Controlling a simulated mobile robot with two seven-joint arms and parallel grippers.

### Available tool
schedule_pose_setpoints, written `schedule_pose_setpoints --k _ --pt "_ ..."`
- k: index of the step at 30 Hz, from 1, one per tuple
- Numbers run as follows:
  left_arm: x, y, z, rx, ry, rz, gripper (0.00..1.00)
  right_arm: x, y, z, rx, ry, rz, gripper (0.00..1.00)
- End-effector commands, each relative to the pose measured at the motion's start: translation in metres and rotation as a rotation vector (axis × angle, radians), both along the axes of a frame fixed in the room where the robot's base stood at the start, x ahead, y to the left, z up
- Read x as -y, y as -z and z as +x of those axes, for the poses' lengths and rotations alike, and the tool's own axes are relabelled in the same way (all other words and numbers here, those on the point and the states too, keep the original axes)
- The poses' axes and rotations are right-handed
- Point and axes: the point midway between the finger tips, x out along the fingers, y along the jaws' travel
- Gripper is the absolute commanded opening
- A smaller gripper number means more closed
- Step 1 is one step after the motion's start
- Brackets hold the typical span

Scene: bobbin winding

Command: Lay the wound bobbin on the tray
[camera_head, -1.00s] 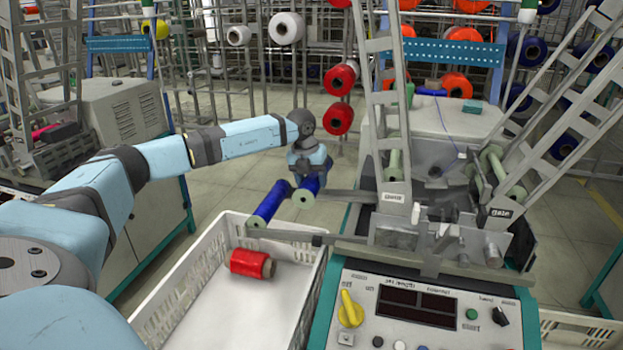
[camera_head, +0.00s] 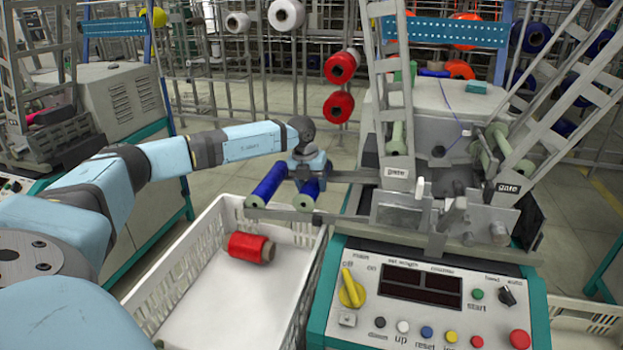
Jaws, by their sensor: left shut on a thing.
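My left gripper (camera_head: 308,166) is shut on the upper end of a blue wound bobbin (camera_head: 311,184) with a pale green end. The bobbin slopes toward the front and is over the tray, a pair of grey bars (camera_head: 284,214) at the machine's left side. Its lower end is at the front bar; I cannot tell whether it touches. A second blue bobbin (camera_head: 270,184) lies across the bars just to the left. The gripper hides the held bobbin's far end. My right gripper is not in view.
A white crate (camera_head: 172,298) below the bars holds a red bobbin (camera_head: 250,247) and has much bare floor. The winder's control panel (camera_head: 420,295) stands to the right, with tilted gate frames (camera_head: 396,172) above it. Spool racks fill the back.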

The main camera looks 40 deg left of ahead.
Motion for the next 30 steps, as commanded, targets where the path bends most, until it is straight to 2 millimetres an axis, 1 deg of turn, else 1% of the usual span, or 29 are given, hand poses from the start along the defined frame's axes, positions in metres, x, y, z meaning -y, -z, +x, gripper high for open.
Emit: schedule_pose_setpoints --k 4,13,14,15,17,25,28,30 --pt "0.000 0.005 0.000 0.001 0.000 0.000 0.26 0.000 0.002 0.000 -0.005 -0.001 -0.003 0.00" --pt "0.000 0.006 0.000 0.002 0.000 0.000 0.26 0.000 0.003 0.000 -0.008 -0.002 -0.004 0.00" --pt "0.000 0.006 0.000 0.002 0.000 0.000 0.63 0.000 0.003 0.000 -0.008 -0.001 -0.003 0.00" --pt "0.000 0.006 0.000 0.002 0.000 0.000 0.72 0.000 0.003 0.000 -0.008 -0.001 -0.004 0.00" --pt "0.000 0.006 0.000 0.002 0.000 0.000 0.86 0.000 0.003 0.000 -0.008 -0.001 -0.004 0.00" --pt "0.000 0.006 0.000 0.001 0.000 0.000 0.86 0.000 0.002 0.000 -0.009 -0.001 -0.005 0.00" --pt "-0.001 -0.001 -0.001 0.001 0.000 0.000 0.86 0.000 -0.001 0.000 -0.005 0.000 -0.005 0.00" --pt "-0.001 -0.011 -0.002 0.002 0.000 0.000 0.86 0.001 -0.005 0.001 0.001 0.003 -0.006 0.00"
